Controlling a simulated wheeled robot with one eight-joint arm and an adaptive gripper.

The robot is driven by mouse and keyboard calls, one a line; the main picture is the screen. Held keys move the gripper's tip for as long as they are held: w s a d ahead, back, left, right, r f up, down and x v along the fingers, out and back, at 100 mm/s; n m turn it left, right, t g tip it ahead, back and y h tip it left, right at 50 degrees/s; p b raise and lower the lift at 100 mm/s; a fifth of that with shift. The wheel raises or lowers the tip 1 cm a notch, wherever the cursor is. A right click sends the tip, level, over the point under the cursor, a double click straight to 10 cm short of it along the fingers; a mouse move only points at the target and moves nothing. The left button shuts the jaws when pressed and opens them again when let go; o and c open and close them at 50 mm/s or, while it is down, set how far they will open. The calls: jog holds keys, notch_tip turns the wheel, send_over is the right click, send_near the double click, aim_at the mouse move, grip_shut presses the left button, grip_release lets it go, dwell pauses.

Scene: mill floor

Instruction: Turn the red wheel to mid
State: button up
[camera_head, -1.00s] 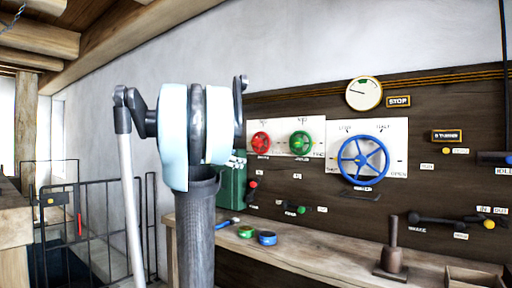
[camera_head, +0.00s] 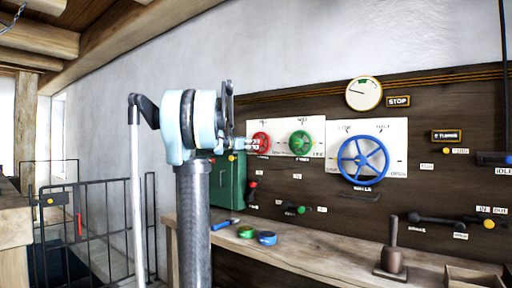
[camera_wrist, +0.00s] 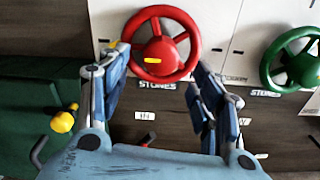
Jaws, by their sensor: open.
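The red wheel (camera_head: 261,142) is mounted on a white plate on the dark wooden wall. In the wrist view the red wheel (camera_wrist: 158,47) has spokes, a round hub and a small yellow mark on its lower part, with a "STONES" label (camera_wrist: 157,86) below. My gripper (camera_wrist: 156,76) is open, its two blue-grey fingers to the left and right of the wheel's lower half. The left fingertip is close to the rim; I cannot tell if it touches. In the head view my gripper (camera_head: 237,146) is just left of the wheel, partly overlapping the plate.
A green wheel (camera_head: 300,144) is close on the right, then a larger blue wheel (camera_head: 362,161). A green box (camera_head: 228,184) sits below left of the red wheel. A wooden bench (camera_head: 330,262) runs below, with levers above it.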

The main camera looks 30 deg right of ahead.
jog(key=x, duration=0.7)
jog(key=shift+w+d, duration=0.2)
jog(key=shift+d, duration=0.15)
jog(key=shift+c, duration=0.3)
jog(key=c, duration=1)
